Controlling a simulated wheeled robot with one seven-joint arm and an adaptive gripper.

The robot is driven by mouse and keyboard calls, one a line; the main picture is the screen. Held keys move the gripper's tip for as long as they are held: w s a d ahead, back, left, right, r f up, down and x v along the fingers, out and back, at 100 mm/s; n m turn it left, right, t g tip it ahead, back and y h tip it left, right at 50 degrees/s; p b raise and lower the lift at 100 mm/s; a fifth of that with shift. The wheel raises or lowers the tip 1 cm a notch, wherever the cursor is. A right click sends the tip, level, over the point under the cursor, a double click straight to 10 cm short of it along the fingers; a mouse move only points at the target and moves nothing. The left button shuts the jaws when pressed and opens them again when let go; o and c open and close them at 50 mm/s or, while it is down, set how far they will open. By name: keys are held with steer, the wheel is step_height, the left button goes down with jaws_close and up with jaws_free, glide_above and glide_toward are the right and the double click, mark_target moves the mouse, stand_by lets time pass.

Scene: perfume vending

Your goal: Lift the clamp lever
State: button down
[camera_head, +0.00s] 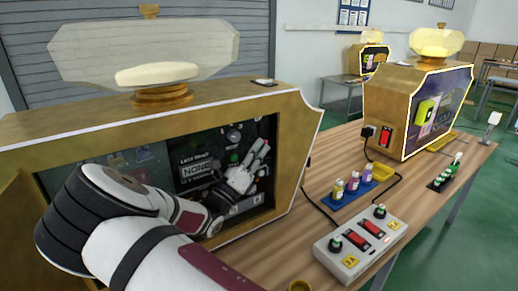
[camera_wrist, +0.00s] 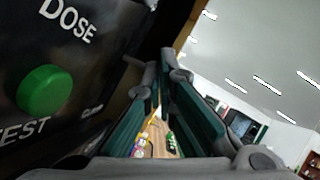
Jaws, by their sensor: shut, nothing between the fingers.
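I cannot make out a clamp lever for certain in either view. My gripper (camera_head: 262,150) is in front of the dark panel in the open front of the large gold machine (camera_head: 285,112). It is shut and empty, its fingers pointing up and to the right. In the wrist view my gripper (camera_wrist: 163,75) shows dark green finger pads. A black panel with "DOSE" lettering and a round green button (camera_wrist: 45,91) lies to the left of the fingers. My arm and gripper hide part of the panel in the head view.
A grey box with red switches (camera_head: 360,244) sits on the wooden table (camera_head: 325,172), right of the machine. A blue tray (camera_head: 336,199) with small bottles and a black holder (camera_head: 437,185) with green bottles stand behind. A second gold machine (camera_head: 385,92) stands farther back.

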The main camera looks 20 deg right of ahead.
steer(key=shift+r+n+t+y+p, duration=0.4)
steer(key=shift+r+n+y+p, duration=0.15)
steer(key=shift+n+p, duration=0.7)
steer(key=r+n+y+p, duration=0.1)
steer(key=n+p, duration=0.1)
steer(key=r+n+t+y+p, duration=0.1)
steer(key=p, duration=0.2)
steer(key=shift+w+a+r+n, duration=0.1)
steer(key=shift+w+r+n, duration=0.15)
steer(key=shift+w+n, duration=0.1)
